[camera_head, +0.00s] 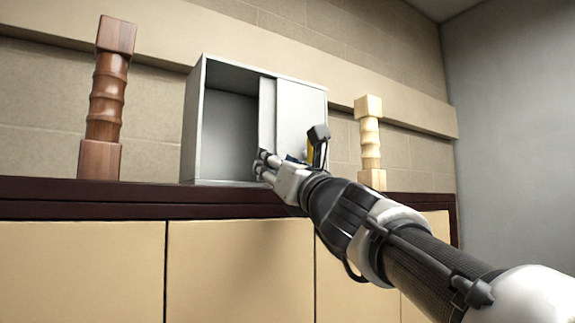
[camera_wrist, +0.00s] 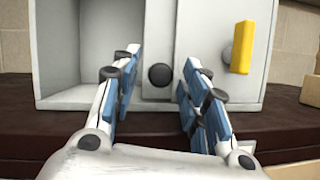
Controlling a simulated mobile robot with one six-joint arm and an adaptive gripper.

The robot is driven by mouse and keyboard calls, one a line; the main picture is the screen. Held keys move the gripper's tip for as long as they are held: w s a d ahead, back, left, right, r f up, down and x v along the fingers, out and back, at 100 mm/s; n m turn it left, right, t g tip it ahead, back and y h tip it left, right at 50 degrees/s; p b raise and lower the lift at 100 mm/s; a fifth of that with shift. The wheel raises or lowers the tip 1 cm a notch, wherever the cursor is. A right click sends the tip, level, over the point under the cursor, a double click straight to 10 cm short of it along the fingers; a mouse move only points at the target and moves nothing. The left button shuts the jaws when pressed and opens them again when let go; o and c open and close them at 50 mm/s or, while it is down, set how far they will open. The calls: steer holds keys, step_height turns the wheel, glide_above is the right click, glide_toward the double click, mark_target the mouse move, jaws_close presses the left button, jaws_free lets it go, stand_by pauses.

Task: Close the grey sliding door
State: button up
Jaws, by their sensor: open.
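A grey cabinet (camera_head: 193,125) stands on the dark counter, its left half open and empty inside. A grey sliding door (camera_head: 267,112) shows as a narrow strip beside the opening, partly behind the right-hand panel (camera_head: 300,115). In the wrist view, the sliding door (camera_wrist: 157,30) has a round black knob (camera_wrist: 160,76). A yellow handle (camera_wrist: 242,47) is on the right-hand panel. My gripper (camera_head: 265,165) is low in front of the cabinet. In the wrist view, my gripper (camera_wrist: 159,68) is open, with one finger on each side of the knob; contact cannot be told.
A reddish-brown turned wooden post (camera_head: 105,105) stands left of the cabinet, and a pale wooden post (camera_head: 370,145) stands right of it. The dark countertop (camera_head: 60,195) tops beige cupboards (camera_head: 80,270). The counter is clear between the brown post and cabinet.

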jaws_close()
stand_by(0.3)
stand_by(0.3)
